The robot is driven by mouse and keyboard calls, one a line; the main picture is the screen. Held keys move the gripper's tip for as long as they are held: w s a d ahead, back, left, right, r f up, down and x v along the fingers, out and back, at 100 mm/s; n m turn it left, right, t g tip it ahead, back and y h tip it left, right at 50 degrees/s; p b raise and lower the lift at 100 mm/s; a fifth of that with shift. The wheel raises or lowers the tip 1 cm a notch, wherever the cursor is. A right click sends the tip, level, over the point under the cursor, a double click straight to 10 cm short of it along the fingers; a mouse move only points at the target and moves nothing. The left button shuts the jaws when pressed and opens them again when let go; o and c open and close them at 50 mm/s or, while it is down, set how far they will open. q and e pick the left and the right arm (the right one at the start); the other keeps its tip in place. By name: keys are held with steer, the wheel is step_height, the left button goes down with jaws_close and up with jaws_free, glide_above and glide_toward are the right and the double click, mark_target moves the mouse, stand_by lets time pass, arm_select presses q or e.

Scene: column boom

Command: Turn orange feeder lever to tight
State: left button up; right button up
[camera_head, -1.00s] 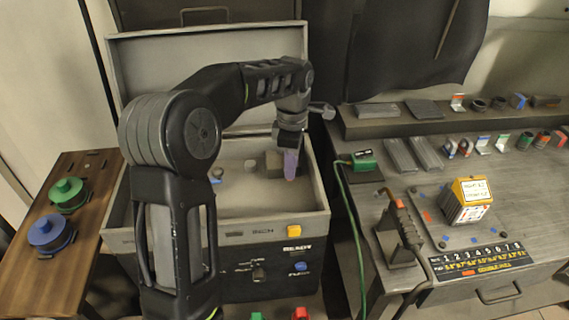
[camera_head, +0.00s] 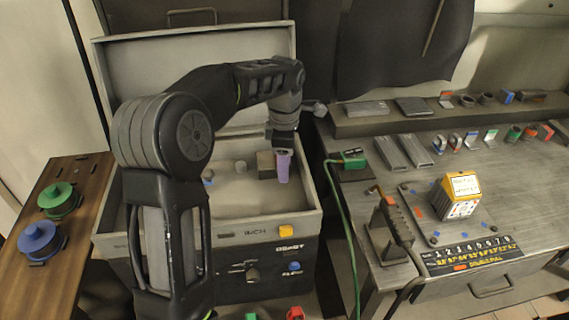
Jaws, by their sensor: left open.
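A grey machine case (camera_head: 225,229) with its lid raised stands in front of me, its interior open to view. My left arm reaches over it. My left gripper (camera_head: 283,168), with purple fingers, points down inside the case near its right wall. It is open, though the gap between the fingers hardly shows from here. A dark block (camera_head: 265,165) sits just left of the fingers. I cannot make out an orange feeder lever inside; my arm covers part of the interior. My right gripper is out of view.
A grey workbench (camera_head: 519,207) at the right bears a yellow-topped block (camera_head: 459,195), a torch-like tool on a stand (camera_head: 385,237) and a green clamp with a cable (camera_head: 353,158). A wooden side table (camera_head: 80,170) at the left holds green (camera_head: 60,199) and blue (camera_head: 41,239) spools.

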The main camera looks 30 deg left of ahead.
arm_select(q)
steer(key=shift+r, duration=0.5)
step_height(320, 180, up, 6)
steer(key=shift+f+p, duration=0.1)
steer(key=shift+p, duration=0.2)
steer(key=shift+r, duration=0.5)
